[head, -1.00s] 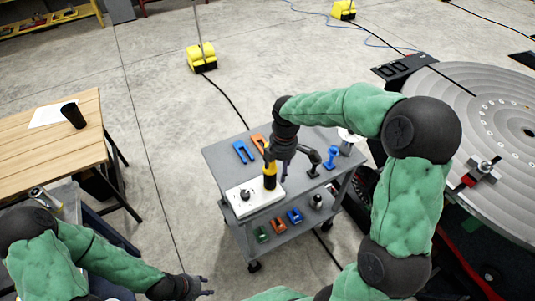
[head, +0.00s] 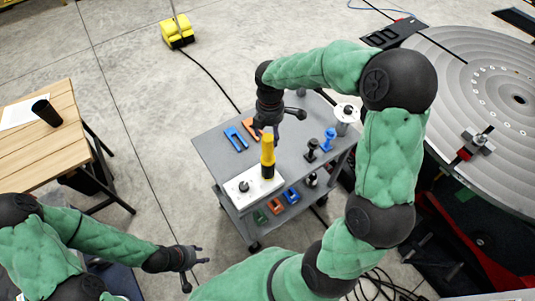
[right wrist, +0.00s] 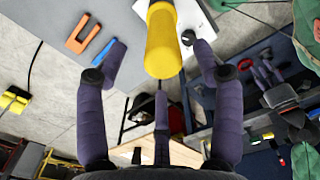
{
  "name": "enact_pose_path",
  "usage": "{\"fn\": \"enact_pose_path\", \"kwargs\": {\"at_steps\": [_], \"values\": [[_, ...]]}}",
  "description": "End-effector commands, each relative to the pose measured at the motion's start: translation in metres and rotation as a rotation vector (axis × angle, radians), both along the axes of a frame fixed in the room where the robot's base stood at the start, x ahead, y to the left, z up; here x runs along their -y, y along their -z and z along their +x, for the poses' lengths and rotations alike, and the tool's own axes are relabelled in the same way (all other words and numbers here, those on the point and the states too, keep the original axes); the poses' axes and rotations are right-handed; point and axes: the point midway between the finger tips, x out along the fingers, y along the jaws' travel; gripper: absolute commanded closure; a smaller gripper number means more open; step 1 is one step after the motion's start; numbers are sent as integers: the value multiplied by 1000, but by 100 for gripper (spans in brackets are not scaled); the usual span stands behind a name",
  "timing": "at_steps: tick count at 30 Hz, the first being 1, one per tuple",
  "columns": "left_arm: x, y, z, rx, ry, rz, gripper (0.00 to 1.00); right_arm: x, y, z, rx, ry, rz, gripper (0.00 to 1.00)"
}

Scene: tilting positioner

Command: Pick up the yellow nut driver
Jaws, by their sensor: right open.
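The yellow nut driver (head: 267,149) stands upright in a white block (head: 240,196) on the top of the grey cart (head: 213,150). Its lower part is black. My right gripper (head: 285,123) is open and empty, beyond the driver's top in the head view. In the right wrist view the driver's yellow handle (right wrist: 163,45) lies ahead, in the gap between the spread fingers (right wrist: 155,80); no finger visibly grips it. My left gripper (head: 197,268) is open and empty, low in the head view, left of the cart and away from the driver.
Blue (head: 236,139) and orange (head: 251,127) forked pieces lie behind the driver. Black (head: 311,150) and blue (head: 328,139) upright pieces and a white-flanged part (head: 346,115) stand to its right. A wooden table (head: 50,150) is left; a round slotted plate (head: 485,110) is right.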

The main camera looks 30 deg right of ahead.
Motion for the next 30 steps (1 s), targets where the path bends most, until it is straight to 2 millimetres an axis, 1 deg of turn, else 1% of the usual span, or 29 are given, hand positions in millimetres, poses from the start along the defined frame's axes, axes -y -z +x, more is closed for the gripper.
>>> {"fn": "enact_pose_path", "kwargs": {"at_steps": [4, 9, 12, 16, 22, 23, 24, 26, 27, 29, 30], "values": [[0, -1, 0, 1, 0, 0, 60, -2, 11, 0, -2, 0, 0, 32], [0, -3, 0, 0, 0, 0, 60, -6, 35, 1, -3, -1, 1, 32], [0, -3, 0, 1, 0, 0, 60, -6, 46, 1, -1, 0, 0, 32], [0, -3, 0, 1, 0, 0, 60, -5, 53, 1, 1, 1, 1, 32], [0, -3, 0, 1, 0, 0, 60, -6, 53, 1, 1, 0, 1, 32], [0, -3, 0, 1, 0, 0, 60, -6, 53, 1, 1, 0, 1, 38], [0, -3, 0, 1, 0, 0, 60, -6, 53, 1, 1, 0, 1, 49], [0, -3, 0, 1, 0, 0, 60, -6, 53, 1, 1, 0, 1, 66], [0, -3, 0, 1, 0, 0, 60, -6, 53, 1, 1, 0, 1, 77], [0, -3, 0, 1, 0, 0, 60, -6, 53, 1, 1, 0, 1, 94], [0, -3, 0, 1, 0, 0, 60, -6, 53, 1, 1, 0, 1, 99]]}}
